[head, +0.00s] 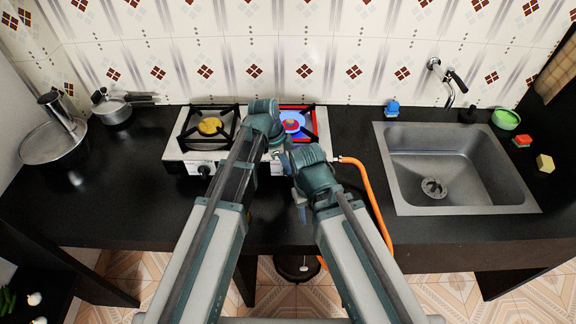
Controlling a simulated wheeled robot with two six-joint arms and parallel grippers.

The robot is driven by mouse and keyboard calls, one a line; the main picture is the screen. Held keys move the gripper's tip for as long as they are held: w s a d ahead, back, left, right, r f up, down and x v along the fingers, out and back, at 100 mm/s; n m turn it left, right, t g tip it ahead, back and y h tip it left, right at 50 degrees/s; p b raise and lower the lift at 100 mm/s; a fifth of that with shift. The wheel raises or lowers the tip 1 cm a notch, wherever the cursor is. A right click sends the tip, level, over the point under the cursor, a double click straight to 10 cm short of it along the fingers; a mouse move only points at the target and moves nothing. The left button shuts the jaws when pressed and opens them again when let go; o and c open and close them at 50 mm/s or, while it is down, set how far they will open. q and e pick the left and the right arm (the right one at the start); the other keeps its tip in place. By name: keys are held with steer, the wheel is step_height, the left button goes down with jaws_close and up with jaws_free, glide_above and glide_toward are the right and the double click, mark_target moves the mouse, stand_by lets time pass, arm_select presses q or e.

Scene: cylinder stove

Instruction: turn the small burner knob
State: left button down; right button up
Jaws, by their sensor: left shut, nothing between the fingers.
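A white two-burner stove (176,151) stands on the black counter. Its left burner has a yellow cap (210,126) under a black grate. Its right burner (292,123) is blue inside a red frame. A black knob (205,170) shows on the left of the stove's front panel. The right part of that panel is mostly hidden behind my arms, so I cannot tell which knob serves the small burner. My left gripper (284,160) is shut and empty in front of the stove's right half. My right gripper (300,205) is lower, near the counter's front edge, and its fingers are unclear.
An orange hose (366,180) runs from the stove's right side down over the counter edge. A metal sink (450,170) is at right. Pots (112,112) stand at far left. The black counter left of the stove is clear (110,190).

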arm_select(q)
steer(key=shift+a+h+b, duration=0.2)
steer(key=shift+h+b, duration=0.15)
steer(key=shift+h, duration=0.15)
arm_select(e)
steer(key=shift+f, duration=0.35)
arm_select(q)
steer(key=shift+a+f, duration=0.1)
arm_select(e)
steer(key=shift+s+f, duration=0.2)
steer(key=shift+s, duration=0.05)
arm_select(q)
steer(key=shift+h+b, duration=0.4)
arm_select(e)
steer(key=shift+s+f, duration=0.2)
steer(key=shift+s, duration=0.15)
